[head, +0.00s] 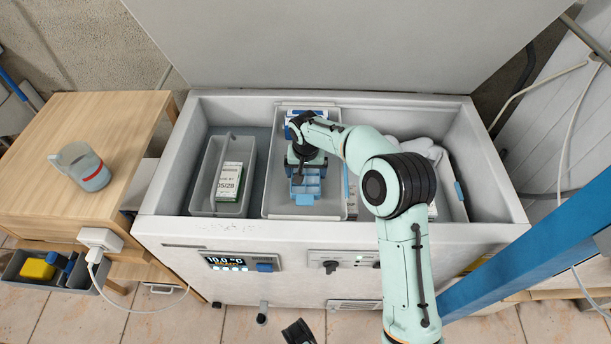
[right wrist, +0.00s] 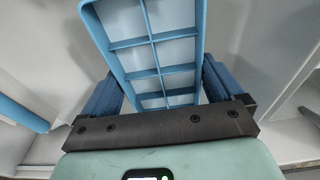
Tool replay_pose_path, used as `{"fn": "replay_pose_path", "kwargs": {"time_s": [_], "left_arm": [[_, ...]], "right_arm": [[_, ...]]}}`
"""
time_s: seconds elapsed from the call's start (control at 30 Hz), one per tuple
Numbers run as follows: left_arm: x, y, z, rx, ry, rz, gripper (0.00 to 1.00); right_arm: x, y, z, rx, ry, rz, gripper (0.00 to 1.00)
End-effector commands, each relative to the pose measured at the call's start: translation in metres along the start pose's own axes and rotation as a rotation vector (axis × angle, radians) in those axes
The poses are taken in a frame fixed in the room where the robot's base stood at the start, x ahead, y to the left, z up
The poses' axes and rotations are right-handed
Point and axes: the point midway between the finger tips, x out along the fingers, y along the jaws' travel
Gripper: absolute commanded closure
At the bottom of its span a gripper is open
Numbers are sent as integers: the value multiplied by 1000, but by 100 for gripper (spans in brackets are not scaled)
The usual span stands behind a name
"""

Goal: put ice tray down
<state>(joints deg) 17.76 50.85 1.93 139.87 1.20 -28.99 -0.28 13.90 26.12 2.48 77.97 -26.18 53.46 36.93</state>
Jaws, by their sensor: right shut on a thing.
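The ice tray (head: 310,184) is light blue with several square compartments. It is in my right gripper (head: 306,165), over the middle grey bin (head: 268,203) inside the open chest freezer (head: 160,203). In the right wrist view the tray (right wrist: 155,53) fills the space between the two blue fingers of the gripper (right wrist: 160,85), which is shut on it. My arm hides part of the tray in the head view, and I cannot tell whether its underside touches anything.
A left grey bin (head: 206,183) with a handle holds a carton (head: 229,182) marked 05/28. White bags (head: 425,150) lie at the freezer's right. The raised lid (head: 330,45) stands behind. A wooden cabinet (head: 75,190) with a jug (head: 82,167) is at left.

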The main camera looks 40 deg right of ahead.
Motion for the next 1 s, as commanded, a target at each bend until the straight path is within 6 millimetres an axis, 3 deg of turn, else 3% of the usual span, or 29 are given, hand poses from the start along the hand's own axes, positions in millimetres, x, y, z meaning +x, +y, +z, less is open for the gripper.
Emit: {"fn": "replay_pose_path", "kwargs": {"time_s": [0.13,0.57,0.6,0.87,1.0], "left_arm": [[5,-2,-7,-2,19,-1,58],[7,-3,-10,-3,28,-2,58],[7,-3,-11,-3,29,-2,58],[5,-2,-9,-2,26,-1,58],[1,0,-4,-1,11,0,58]], "right_arm": [[20,0,3,-1,0,1,44],[24,0,3,0,1,0,44],[24,0,4,0,0,1,0],[22,0,3,0,1,0,0],[8,0,2,0,4,-2,0]]}}
